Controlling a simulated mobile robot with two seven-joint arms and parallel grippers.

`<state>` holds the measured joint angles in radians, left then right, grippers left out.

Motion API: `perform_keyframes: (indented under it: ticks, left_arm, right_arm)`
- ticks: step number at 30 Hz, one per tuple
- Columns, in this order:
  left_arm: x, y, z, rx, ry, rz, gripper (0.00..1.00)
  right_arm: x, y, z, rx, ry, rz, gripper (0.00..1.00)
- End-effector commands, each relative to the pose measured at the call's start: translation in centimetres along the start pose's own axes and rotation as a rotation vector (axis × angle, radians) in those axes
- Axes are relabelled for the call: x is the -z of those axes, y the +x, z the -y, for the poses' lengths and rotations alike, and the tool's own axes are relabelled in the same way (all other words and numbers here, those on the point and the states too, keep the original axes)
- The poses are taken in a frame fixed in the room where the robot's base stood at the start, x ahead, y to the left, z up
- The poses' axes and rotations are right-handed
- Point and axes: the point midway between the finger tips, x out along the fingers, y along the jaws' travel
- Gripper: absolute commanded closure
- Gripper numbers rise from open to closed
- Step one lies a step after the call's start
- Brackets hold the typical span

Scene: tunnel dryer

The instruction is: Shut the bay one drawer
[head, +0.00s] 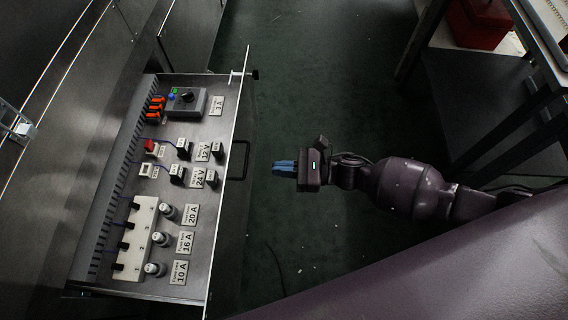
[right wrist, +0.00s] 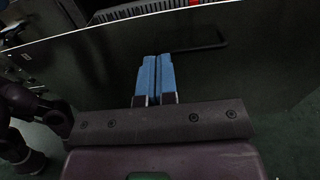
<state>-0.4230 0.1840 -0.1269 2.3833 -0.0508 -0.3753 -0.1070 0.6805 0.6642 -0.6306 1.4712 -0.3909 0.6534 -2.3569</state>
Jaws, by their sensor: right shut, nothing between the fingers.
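The drawer (head: 205,245) stands pulled out from the cabinet on the left of the head view, its front panel (head: 229,200) facing right. A dark bar handle (head: 239,160) sticks out from the middle of that panel. In the right wrist view the panel (right wrist: 245,75) fills the middle, with the handle (right wrist: 190,40) beyond my fingertips. My right gripper (head: 275,167) is shut and empty, a short gap to the right of the handle and pointing at the panel. Its blue fingers (right wrist: 154,65) are pressed together in the right wrist view. My left gripper is not in view.
The drawer holds fuses, switches, connectors and labels such as 20 A (head: 191,215). The dark green floor (head: 310,80) is clear between drawer and bench. A dark bench frame (head: 500,120) and a red box (head: 480,22) stand at the upper right.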

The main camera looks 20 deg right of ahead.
Motion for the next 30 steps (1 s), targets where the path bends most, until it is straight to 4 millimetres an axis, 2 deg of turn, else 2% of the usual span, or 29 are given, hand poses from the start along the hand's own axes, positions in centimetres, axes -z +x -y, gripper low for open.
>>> perform_keyframes:
  ticks: [6,15,21,30]
  left_arm:
    - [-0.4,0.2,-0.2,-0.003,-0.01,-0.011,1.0]
    - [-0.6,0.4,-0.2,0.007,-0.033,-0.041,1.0]
    - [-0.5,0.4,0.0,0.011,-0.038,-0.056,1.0]
    - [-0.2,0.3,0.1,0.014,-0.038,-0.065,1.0]
  right_arm:
    - [0.2,4.0,-0.1,-0.002,0.005,0.0,1.0]
    - [0.3,8.6,-0.1,0.0,0.005,-0.001,1.0]
    - [0.2,10.0,-0.1,0.001,0.005,-0.002,1.0]
    - [0.1,10.3,0.0,0.001,0.003,-0.002,1.0]
